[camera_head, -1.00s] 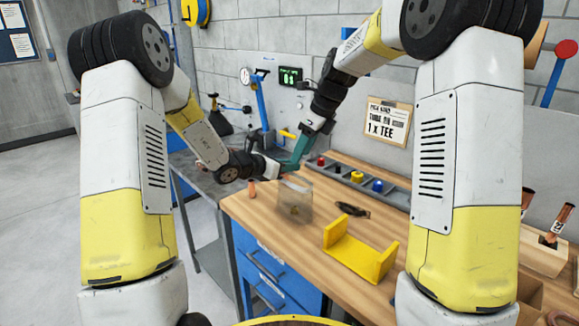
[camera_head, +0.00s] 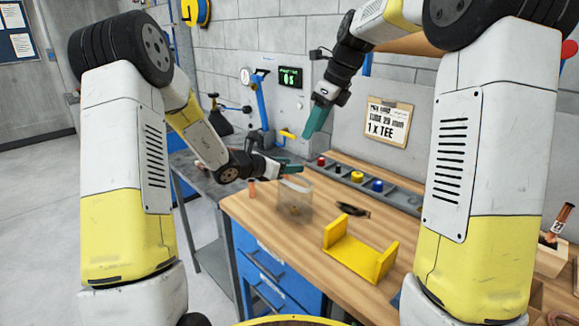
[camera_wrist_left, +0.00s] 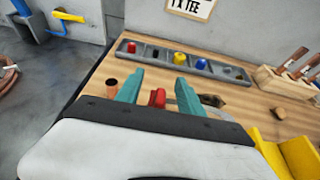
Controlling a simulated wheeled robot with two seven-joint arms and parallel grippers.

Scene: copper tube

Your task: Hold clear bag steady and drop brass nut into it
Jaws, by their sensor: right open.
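The clear bag (camera_head: 304,206) stands upright on the bench near its back left edge, and its walls look cloudy. A small brass-coloured shape, likely the brass nut (camera_head: 295,210), shows low inside the bag's outline. My left gripper (camera_head: 290,169) is at the bag's top edge. In the left wrist view its teal fingers (camera_wrist_left: 158,88) stand apart with a small red piece between them; whether they grip the bag is unclear. My right gripper (camera_head: 315,122) is open above and right of the bag, pointing down, with nothing visible in it.
A yellow bracket (camera_head: 350,252) stands on the bench front. A dark object (camera_head: 352,209) lies right of the bag. A grey tray (camera_head: 398,197) with coloured pieces runs along the back. A copper tube piece (camera_head: 252,189) stands left of the bag. Bare wood lies between the bag and bracket.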

